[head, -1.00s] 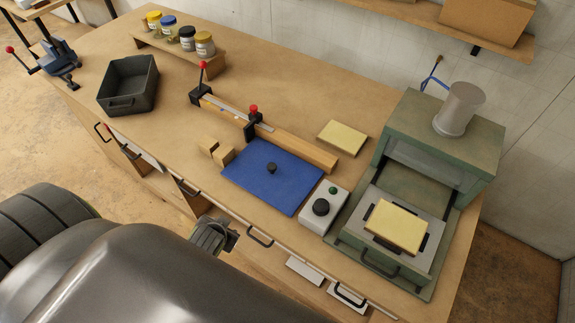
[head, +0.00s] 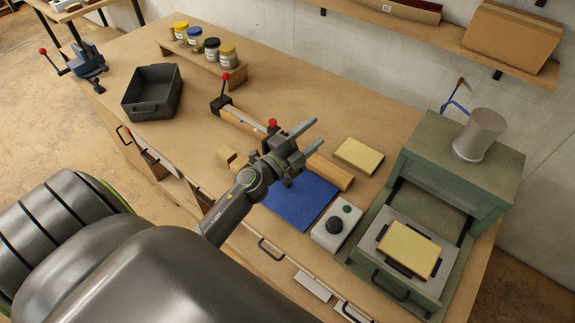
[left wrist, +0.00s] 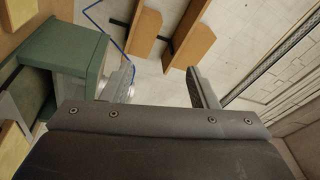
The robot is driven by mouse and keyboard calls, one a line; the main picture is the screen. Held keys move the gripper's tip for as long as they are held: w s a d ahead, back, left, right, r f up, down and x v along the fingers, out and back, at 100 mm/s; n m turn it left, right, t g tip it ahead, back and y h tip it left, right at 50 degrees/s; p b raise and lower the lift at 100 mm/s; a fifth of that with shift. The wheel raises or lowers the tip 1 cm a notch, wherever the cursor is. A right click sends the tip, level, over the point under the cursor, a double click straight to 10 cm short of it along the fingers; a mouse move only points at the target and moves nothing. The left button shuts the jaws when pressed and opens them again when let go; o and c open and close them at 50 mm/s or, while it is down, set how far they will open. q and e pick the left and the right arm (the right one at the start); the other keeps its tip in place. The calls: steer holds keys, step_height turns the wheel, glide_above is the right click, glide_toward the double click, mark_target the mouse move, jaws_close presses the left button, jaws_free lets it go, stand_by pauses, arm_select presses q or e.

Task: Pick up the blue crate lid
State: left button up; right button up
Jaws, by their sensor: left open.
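The blue crate lid (head: 303,203) lies flat on the workbench, left of a grey control box. My left arm now covers its left part and its black knob. My left gripper (head: 308,143) is open and empty, raised above the bench over the lid's far edge and the wooden bar. In the left wrist view its two fingers (left wrist: 160,88) stand apart with nothing between them, facing the wall and shelf. The lid does not show in the left wrist view. My right gripper is not in view.
A wooden bar (head: 332,174) with red-knobbed clamps lies behind the lid. The control box (head: 335,228) and green press (head: 465,165) stand to the right. A dark bin (head: 153,92) and a rack of jars (head: 203,57) are at the far left. The bench's back middle is clear.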

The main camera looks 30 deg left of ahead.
arm_select(q)
steer(key=w+d+m+g+h, duration=0.2)
steer(key=d+m+g+h, duration=0.5)
steer(key=m, duration=0.3)
steer(key=m+g+y+p, duration=0.1)
steer(key=m+g+y, duration=0.4)
steer(key=g+y, duration=0.65)
glide_above(287, 180)
step_height(287, 180, down, 6)
steer(key=shift+g, duration=0.35)
step_height(287, 180, down, 12)
steer(key=b, duration=1.2)
steer(key=shift+d+f+b, duration=0.1)
steer(key=shift+f+b, duration=0.15)
steer(key=shift+b, duration=0.15)
steer(key=shift+f, duration=2.2)
steer(key=shift+c, duration=0.3)
